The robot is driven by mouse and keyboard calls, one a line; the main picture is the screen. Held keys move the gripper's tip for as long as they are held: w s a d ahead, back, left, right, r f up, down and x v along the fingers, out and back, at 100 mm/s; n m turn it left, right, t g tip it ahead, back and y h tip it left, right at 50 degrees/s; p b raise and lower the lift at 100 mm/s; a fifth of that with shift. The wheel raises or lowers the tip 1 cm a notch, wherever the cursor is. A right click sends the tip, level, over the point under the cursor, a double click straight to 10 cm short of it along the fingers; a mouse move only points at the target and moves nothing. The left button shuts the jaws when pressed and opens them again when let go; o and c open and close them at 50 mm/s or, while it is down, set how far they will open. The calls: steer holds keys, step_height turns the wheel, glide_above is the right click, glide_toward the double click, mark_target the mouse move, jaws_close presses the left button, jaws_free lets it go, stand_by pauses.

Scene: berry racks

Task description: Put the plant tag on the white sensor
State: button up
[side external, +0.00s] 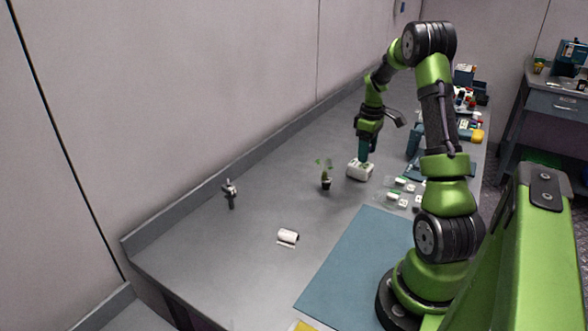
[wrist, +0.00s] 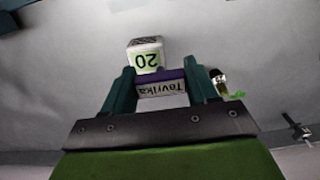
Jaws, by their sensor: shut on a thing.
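The plant tag (wrist: 162,89) is a small white label reading "Tavrika", upside down in the wrist view, with a purple edge. My gripper (wrist: 160,76) is shut on it, one teal finger on each side. The white sensor (wrist: 145,54) is a white block with "20" on a pale green display, just beyond the tag. In the side external view my gripper (side external: 364,155) points down at the white sensor (side external: 359,173), close over its top. I cannot tell whether the tag touches the sensor. The tag cannot be made out in the side external view.
A small potted plant (side external: 326,183) stands just left of the sensor. Small white pieces (side external: 402,183) lie to its right, near a blue mat (side external: 352,262). A white roll (side external: 288,236) and a dark upright fixture (side external: 230,194) stand apart. The left bench is mostly clear.

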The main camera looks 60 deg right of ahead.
mark_target(362, 164)
steer(key=shift+w+d+f, duration=0.15)
steer(key=shift+w+d, duration=0.75)
steer(key=shift+d, duration=0.3)
steer(key=shift+f, duration=1.7)
steer(key=shift+f, duration=0.15)
steer(key=o, duration=1)
